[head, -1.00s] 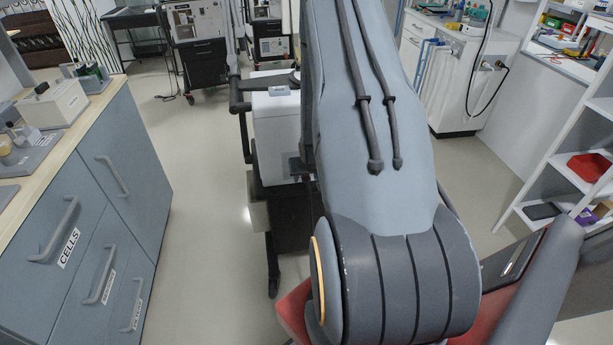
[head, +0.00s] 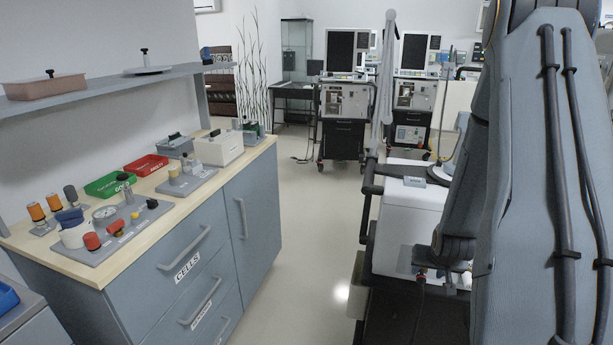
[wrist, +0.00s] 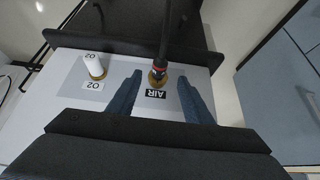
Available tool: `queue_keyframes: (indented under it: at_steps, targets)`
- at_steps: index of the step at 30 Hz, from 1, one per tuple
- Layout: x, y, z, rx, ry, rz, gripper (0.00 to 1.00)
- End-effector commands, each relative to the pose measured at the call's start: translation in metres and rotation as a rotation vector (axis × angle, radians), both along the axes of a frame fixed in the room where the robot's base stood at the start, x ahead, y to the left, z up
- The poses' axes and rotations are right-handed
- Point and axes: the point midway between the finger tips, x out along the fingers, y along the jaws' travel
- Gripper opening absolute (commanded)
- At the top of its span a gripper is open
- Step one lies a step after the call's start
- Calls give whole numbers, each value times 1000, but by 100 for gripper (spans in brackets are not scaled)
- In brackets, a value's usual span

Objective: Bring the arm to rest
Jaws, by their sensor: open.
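My arm fills the right side of the head view and reaches down in front of a white ventilator cabinet (head: 405,215). In the wrist view my gripper (wrist: 159,78) is open, with its two blue-grey fingers apart. Between and just beyond the fingertips stands a dark hose end with a red ring (wrist: 158,68), at a brass fitting above the AIR label (wrist: 155,94). I see no finger touching it. A white O2 plug (wrist: 95,66) stands to the left on the same pale panel. The fingers cannot be made out in the head view.
A counter with drawers (head: 188,262) stands on the left, carrying a green tray (head: 110,184), a red tray (head: 146,165) and several fittings. A shelf (head: 110,83) hangs above it. More ventilators (head: 345,105) stand at the back. The floor (head: 310,240) between counter and cabinet is clear.

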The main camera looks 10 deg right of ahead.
Motion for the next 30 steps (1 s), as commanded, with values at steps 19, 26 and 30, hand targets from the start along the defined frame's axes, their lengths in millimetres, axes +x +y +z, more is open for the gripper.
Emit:
queue_keyframes:
  at_steps: [19,26,30]
  targets:
    - [-58,239,130,97,330,380,46]
    - [-113,295,160,118,445,495,46]
    - [-127,306,166,123,472,519,46]
